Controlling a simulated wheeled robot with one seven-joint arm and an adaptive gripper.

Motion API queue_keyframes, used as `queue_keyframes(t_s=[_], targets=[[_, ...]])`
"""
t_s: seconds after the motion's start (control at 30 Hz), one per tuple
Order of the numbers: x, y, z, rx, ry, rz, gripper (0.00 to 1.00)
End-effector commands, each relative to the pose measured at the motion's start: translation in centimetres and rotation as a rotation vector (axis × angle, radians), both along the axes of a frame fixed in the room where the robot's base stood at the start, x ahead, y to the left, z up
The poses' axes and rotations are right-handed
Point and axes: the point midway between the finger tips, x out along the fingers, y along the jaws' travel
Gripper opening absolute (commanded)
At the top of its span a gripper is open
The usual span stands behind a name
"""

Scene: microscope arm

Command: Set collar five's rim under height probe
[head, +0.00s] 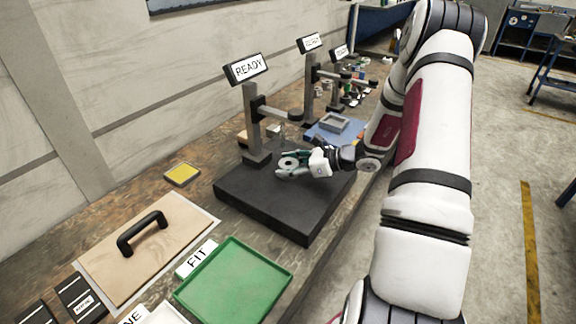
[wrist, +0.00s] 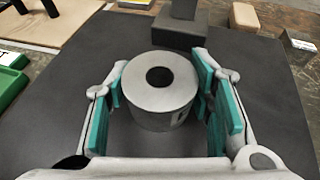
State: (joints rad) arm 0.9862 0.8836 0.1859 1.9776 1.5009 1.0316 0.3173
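A grey steel collar (wrist: 158,92) with a dark round bore sits upright between my fingers in the wrist view. It also shows small in the head view (head: 289,162). The gripper in the head view (head: 297,167) is over the black plate (head: 310,215). I cannot tell whether the collar touches the plate. The height probe stand (head: 253,118), signed READY, rises behind, its arm (head: 278,113) reaching out above and beyond the collar. No number is readable on the collar.
A green FIT tray (head: 235,283) and a wooden board with a black handle (head: 145,240) lie left of the plate. A yellow pad (head: 182,174) lies near the wall. More stands and a blue mat (head: 333,131) are farther back. The plate's front is clear.

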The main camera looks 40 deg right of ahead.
Motion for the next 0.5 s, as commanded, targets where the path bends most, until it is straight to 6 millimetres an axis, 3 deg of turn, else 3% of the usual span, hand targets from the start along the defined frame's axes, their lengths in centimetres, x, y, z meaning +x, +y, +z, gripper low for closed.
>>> queue_keyframes(t_s=[0.03, 0.07, 0.5], targets=[[-0.01, 0.01, -0.01, -0.001, 0.001, 0.000, 0.61], [-0.01, 0.00, 0.00, -0.001, 0.001, 0.000, 0.67], [-0.34, -0.31, 0.49, -0.001, 0.000, -0.002, 0.67]])
